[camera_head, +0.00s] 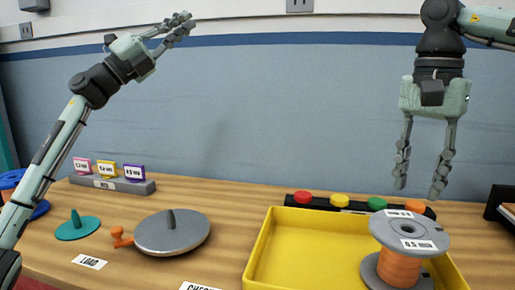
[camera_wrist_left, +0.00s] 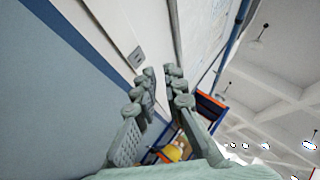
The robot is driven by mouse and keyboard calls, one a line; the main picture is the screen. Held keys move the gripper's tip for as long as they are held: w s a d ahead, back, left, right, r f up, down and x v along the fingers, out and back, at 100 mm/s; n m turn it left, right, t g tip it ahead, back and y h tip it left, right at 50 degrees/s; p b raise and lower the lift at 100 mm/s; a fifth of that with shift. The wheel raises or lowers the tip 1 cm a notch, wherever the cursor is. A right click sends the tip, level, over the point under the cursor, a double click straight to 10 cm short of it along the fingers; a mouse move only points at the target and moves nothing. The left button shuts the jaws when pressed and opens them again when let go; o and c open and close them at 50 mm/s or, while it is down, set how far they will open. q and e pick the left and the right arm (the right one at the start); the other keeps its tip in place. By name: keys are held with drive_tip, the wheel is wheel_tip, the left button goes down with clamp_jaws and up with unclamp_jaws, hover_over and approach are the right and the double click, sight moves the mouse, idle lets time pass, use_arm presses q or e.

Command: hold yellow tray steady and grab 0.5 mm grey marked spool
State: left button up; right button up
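The yellow tray (camera_head: 258,250) sits at the front right of the wooden table. A grey spool (camera_head: 385,229) wound with orange wire stands upright at the tray's right side; its top label appears to read 0.5. My left gripper (camera_head: 187,21) is raised high at upper left, far from the tray, its fingers apart with a narrow empty gap; its fingers also show in the left wrist view (camera_wrist_left: 161,73). My right gripper (camera_head: 420,187) hangs fingers down above the spool, open and empty, clear of it. The tray's front edge is out of view.
A grey disc with a post (camera_head: 172,235) stands near a LOAD label (camera_head: 89,262). A teal disc (camera_head: 77,229), an orange knob (camera_head: 121,238) and a grey rack of coloured tags (camera_head: 112,184) are left. A black strip with coloured buttons (camera_head: 340,200) lies behind the tray.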

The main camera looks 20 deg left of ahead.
use_arm(q)
drive_tip(key=s+d+f+m+g+h, duration=0.1)
drive_tip(key=d+f+m+g, duration=0.3)
drive_tip(key=d, duration=0.6)
drive_tip(key=s+d+f+m+g, duration=0.1)
drive_tip(key=d+f+g, duration=0.2)
drive_tip(key=d+g, duration=0.5)
drive_tip(key=s+d+f+m+g+y, duration=0.1)
drive_tip(key=s+d+f+g+y, duration=0.25)
drive_tip(key=d+f, duration=0.7)
drive_tip(key=n+g+y, duration=0.3)
drive_tip(key=y, duration=1.1)
hover_over(260, 235)
wheel_tip(260, 235, down, 18)
drive_tip(key=shift+r, duration=0.1)
wheel_tip(260, 235, down, 8)
drive_tip(key=shift+r, duration=0.25)
drive_tip(key=shift+c, duration=0.2)
